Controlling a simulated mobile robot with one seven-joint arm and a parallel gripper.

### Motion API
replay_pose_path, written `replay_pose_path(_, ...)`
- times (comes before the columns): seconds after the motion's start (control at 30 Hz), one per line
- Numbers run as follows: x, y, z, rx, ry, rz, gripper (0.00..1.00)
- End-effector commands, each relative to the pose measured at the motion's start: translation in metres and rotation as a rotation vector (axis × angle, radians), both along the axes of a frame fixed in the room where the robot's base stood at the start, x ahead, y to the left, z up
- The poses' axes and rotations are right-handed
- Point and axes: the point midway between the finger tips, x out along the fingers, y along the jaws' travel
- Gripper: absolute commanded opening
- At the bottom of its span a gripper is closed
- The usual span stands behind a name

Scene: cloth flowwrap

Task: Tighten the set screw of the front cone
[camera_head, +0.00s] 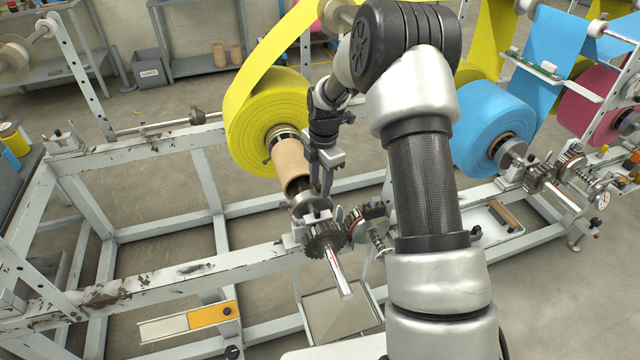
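The yellow roll (268,120) sits on a shaft across the frame, its brown cardboard core (291,165) sticking out toward me. The front cone (306,203), a grey metal piece, is at the near end of this core, just behind the shaft bearing. I cannot make out its set screw. My gripper (325,184) points down just right of the core and above the cone's right side. Its fingers look close together, but I cannot tell whether they are shut, hold anything or touch the cone.
A dark gear (325,240) and the shaft end (340,275) stick out in front of the cone. A second gear with a spring (368,224) is close on the right. A blue roll (494,125) stands further right. White frame rails (150,288) run left; the floor between them is open.

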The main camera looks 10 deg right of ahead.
Motion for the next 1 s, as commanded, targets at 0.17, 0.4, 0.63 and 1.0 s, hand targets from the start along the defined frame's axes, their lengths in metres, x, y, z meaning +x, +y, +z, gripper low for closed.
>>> replay_pose_path(0.17,0.0006,0.0,-0.0026,-0.001,-0.001,0.0,0.35)
replay_pose_path(0.4,0.0006,0.0,-0.0024,0.0,-0.001,-0.001,0.18)
replay_pose_path(0.63,0.0005,0.0002,-0.0018,0.0,0.001,-0.006,0.0)
replay_pose_path(1.0,0.0046,0.0014,-0.0005,-0.014,0.12,-0.337,0.0)
